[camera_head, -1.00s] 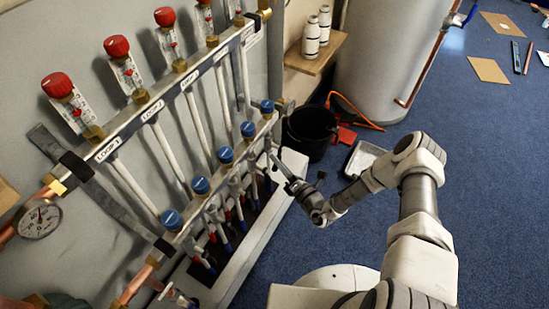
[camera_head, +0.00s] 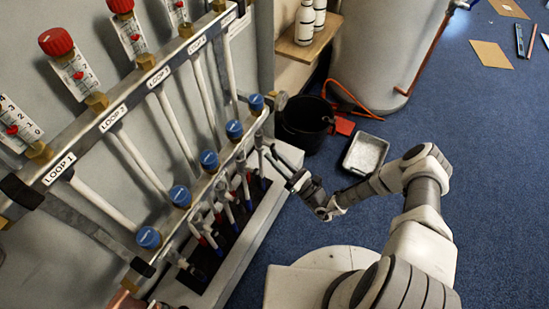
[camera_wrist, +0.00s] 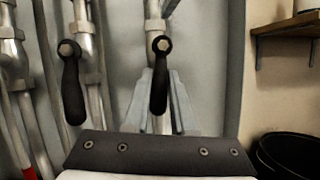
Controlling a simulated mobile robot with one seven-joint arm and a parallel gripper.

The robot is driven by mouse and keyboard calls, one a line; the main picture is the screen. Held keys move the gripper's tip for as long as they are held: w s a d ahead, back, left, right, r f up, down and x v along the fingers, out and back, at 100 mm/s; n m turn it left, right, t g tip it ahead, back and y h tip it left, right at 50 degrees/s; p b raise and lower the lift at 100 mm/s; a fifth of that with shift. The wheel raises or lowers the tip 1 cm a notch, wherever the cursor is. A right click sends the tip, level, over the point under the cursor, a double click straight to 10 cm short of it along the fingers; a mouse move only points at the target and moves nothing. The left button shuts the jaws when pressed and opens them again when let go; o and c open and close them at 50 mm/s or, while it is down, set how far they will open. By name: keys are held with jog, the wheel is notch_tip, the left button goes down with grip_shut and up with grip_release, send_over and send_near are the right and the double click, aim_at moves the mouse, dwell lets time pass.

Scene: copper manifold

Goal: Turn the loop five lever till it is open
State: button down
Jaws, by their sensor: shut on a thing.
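The loop five lever (camera_wrist: 159,85) is black and hangs down from its round pivot in the wrist view, roughly in line with the pipe behind it. My gripper (camera_wrist: 161,92) has its two pale fingers on either side of the lever, shut on it. A second black lever (camera_wrist: 73,88) hangs from the neighbouring valve to the left, clear of the fingers. In the head view my gripper (camera_head: 267,150) reaches in at the far end of the manifold, below the last blue cap (camera_head: 256,102). The held lever is too small to make out there.
Several more blue caps, such as the loop one cap (camera_head: 148,237), line the lower bar. A black bucket (camera_head: 305,125) stands just beyond my gripper, with a grey tray (camera_head: 366,152) beside it. A wooden shelf (camera_head: 308,43) juts from the wall.

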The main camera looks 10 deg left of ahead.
jog(key=shift+w+d+f+n+g+y, duration=0.15)
jog(key=shift+n+g+y, duration=0.15)
jog(key=shift+n, duration=0.35)
jog(key=shift+w+d+r+n+g+y, duration=0.1)
jog(key=shift+w+n+g+y, duration=0.15)
jog(key=shift+n, duration=0.4)
jog(key=c, duration=0.8)
grip_release()
jog(key=shift+o, duration=0.2)
jog(key=s+d+f+p, duration=0.1)
jog(key=s+d, duration=0.3)
jog(key=d, duration=0.3)
jog(key=s+d+f+p, duration=0.1)
jog(key=s+d, duration=0.3)
jog(key=d, duration=0.3)
jog(key=shift+s+d+p, duration=0.15)
jog(key=shift+s+p, duration=0.1)
jog(key=shift+p, duration=0.1)
jog(key=shift+r, duration=0.1)
